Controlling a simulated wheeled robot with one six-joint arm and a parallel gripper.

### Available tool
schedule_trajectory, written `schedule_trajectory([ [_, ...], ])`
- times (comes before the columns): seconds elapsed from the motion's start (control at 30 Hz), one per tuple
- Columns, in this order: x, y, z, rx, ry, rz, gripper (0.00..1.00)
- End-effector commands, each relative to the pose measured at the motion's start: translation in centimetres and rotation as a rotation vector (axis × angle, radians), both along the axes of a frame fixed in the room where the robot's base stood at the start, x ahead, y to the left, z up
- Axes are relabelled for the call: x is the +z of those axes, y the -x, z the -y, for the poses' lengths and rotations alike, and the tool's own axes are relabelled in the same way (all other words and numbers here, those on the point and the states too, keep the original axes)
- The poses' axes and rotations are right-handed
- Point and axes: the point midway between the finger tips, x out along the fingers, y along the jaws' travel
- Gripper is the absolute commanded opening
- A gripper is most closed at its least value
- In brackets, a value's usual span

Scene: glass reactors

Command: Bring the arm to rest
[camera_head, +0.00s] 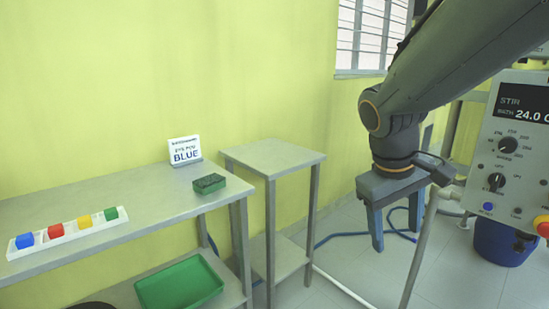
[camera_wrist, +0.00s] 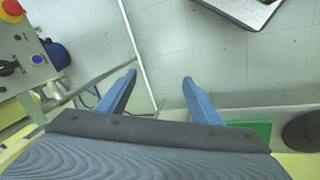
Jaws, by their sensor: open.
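My gripper (camera_head: 399,222) hangs from my arm at the right of the head view, with its blue fingers pointing down. It is in the air, to the right of the small side table and left of the control panel. In the wrist view my gripper (camera_wrist: 157,85) shows its two blue fingers spread well apart. Nothing is between them but floor and a pale pipe behind. The jaws are open and empty.
The control panel (camera_head: 513,150) stands close on the right. A small side table (camera_head: 273,157) is bare. A longer bench (camera_head: 130,205) holds a rack of coloured blocks (camera_head: 68,231), a dark green block (camera_head: 209,183) and a BLUE sign (camera_head: 185,150). A green tray (camera_head: 179,286) sits below.

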Motion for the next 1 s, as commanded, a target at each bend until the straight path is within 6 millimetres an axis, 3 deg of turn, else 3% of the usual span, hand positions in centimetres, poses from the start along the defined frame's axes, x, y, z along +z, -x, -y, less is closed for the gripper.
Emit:
schedule_trajectory([
  [0.1,-3.1,3.3,-3.4,-0.044,-0.114,-0.047,0.59],
  [0.4,-7.6,10.0,-9.6,-0.175,-0.331,-0.138,0.59],
  [1.0,-1.7,10.2,-5.4,-0.267,-0.299,-0.123,0.59],
])
